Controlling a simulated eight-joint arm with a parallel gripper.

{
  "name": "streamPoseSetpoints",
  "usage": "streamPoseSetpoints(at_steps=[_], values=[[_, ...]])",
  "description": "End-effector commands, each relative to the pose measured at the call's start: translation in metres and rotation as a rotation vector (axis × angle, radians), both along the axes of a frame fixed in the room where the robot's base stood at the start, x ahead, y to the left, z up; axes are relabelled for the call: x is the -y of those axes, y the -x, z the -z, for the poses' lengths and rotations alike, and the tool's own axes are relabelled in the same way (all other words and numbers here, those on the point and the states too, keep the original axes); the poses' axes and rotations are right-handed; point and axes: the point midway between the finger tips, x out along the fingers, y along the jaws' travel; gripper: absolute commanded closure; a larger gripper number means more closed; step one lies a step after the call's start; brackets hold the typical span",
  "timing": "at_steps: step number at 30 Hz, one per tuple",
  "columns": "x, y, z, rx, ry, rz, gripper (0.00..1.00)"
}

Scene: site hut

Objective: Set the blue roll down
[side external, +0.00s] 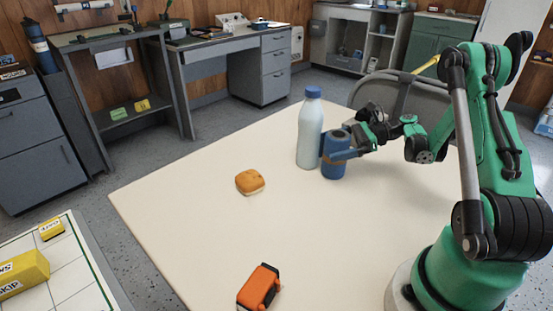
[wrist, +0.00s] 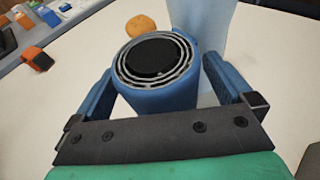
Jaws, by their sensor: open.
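The blue roll (side external: 336,158) stands upright on the cream table, just right of a bottle. In the wrist view the blue roll (wrist: 157,72) shows its coiled end with a dark centre. My gripper (side external: 334,153) is around the roll, with one finger on each side of it. In the wrist view my gripper (wrist: 158,85) has open jaws, and a gap shows between each finger and the roll. The roll's lower end appears to rest on the table.
A pale bottle with a blue cap (side external: 310,130) stands close beside the roll. A bread bun (side external: 250,182) and an orange-and-black object (side external: 259,287) lie on the table (side external: 190,210). The table's middle and left are mostly clear. A chair (side external: 400,97) stands behind.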

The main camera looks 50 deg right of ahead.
Motion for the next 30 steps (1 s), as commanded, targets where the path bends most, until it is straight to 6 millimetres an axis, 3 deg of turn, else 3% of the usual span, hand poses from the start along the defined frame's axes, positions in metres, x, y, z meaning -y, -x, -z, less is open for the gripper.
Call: streamPoseSetpoints(at_steps=[5,12,15,23,30], values=[[0.000,0.000,0.000,0.000,0.000,0.000,0.03],[0.000,0.000,0.000,0.000,0.000,0.001,0.71],[0.000,0.000,0.000,0.000,0.000,0.001,0.94],[0.001,0.000,-0.002,0.000,0.000,0.001,0.94],[0.001,0.000,-0.019,0.000,0.000,0.001,0.94]])
